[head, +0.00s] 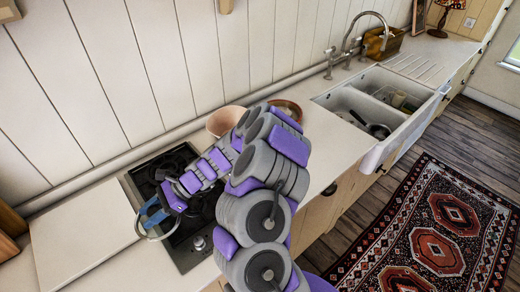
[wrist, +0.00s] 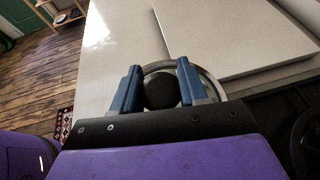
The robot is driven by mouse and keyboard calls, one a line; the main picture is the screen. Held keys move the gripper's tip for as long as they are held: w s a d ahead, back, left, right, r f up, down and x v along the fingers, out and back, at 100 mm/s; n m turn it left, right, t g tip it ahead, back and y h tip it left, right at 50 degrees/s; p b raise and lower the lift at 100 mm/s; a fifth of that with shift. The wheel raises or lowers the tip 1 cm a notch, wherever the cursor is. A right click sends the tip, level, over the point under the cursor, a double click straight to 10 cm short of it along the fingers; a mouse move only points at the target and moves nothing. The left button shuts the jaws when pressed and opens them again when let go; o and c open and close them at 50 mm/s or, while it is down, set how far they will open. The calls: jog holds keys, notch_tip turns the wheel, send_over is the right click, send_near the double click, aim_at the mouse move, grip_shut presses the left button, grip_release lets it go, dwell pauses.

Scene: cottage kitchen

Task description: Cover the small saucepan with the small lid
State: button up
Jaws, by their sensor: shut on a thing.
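My gripper (head: 152,212) is shut on the small lid (head: 150,238), over the front left of the hob. In the wrist view my gripper (wrist: 160,88) has its blue fingers on either side of the black knob of the lid (wrist: 160,69), whose pale metal rim shows behind them. In the head view the lid looks tilted; its exact height above the hob cannot be told. I cannot make out the small saucepan for certain. My arm hides part of the hob and counter.
The black hob (head: 135,187) is set in the pale counter (head: 325,150). A pinkish bowl (head: 222,122) and a reddish-brown round dish (head: 289,108) stand behind my arm. The sink (head: 345,99) at right holds a dark pan (head: 378,130). A pale board (head: 80,235) lies left of the hob.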

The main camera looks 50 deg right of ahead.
jog(key=r, duration=0.1)
jog(key=w+r+m+t, duration=0.1)
jog(key=d+r, duration=0.1)
jog(key=shift+w+d+m+t, duration=0.1)
jog(key=shift+w+m+t, duration=0.2)
jog(key=shift+t, duration=0.1)
jog(key=w+r+m+t+h, duration=0.3)
jog(key=w+r+m+h, duration=0.1)
jog(key=r, duration=0.5)
jog(key=w+a+r+m+t+h, duration=0.1)
jog(key=w+r+m+t+h, duration=0.2)
jog(key=r, duration=0.5)
jog(key=w+m+h, duration=0.1)
jog(key=w+m, duration=0.1)
jog(key=w, duration=0.1)
jog(key=shift+r+t+h, duration=0.3)
jog(key=shift+r+t, duration=0.1)
jog(key=shift+s+f, duration=0.1)
